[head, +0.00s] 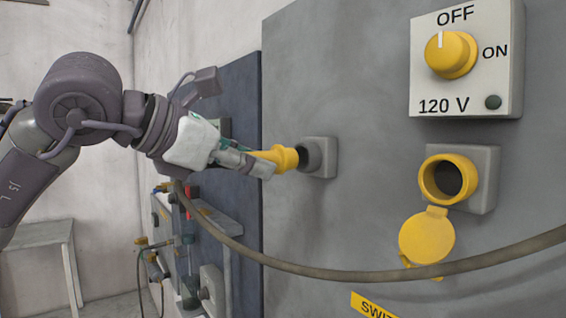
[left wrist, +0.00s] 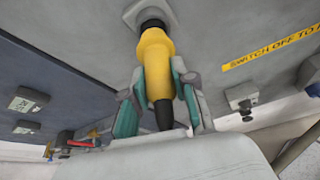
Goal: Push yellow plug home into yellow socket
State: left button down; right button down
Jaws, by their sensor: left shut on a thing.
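The yellow plug (head: 284,157) is in my left gripper (head: 266,164), at the grey holder (head: 322,158) on the panel. In the left wrist view the fingers of my left gripper (left wrist: 158,78) close on both sides of the yellow plug (left wrist: 155,52). Its dark front end meets the grey holder (left wrist: 148,10); how deep it sits there is hidden. The yellow socket (head: 432,184) is on the panel to the right, apart from the plug. Its round yellow lid (head: 427,236) hangs open below it. My right gripper is not in view.
A thick cable (head: 330,273) sags from below my left gripper across to the right edge, passing under the socket lid. A switch box (head: 465,90) with a yellow knob and "120 V" sits above the socket. A grey table (head: 45,234) stands at the left.

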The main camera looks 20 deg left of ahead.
aim_at(213, 165)
pick_arm(q)
jog(key=shift+s+a, duration=0.45)
jog(key=shift+s, duration=0.15)
dwell(0.3)
jog(key=shift+s+a+b, duration=0.2)
jog(key=shift+b, duration=0.2)
jog(key=shift+s+a+b, duration=0.5)
jog(key=shift+s+a, duration=0.5)
jog(key=shift+s, duration=0.25)
jog(key=s+d+b, duration=0.2)
jog(key=s+d, duration=1.2)
jog(key=d, duration=0.3)
jog(key=shift+w+d, duration=0.1)
jog(key=shift+d, duration=0.05)
jog(key=shift+w+d, duration=0.75)
jog(key=shift+w, duration=0.2)
jog(key=shift+w+d, duration=0.7)
jog(key=shift+w, duration=0.2)
jog(key=shift+b, duration=1.15)
jog(key=shift+w+d, duration=0.75)
jog(key=shift+w, duration=0.2)
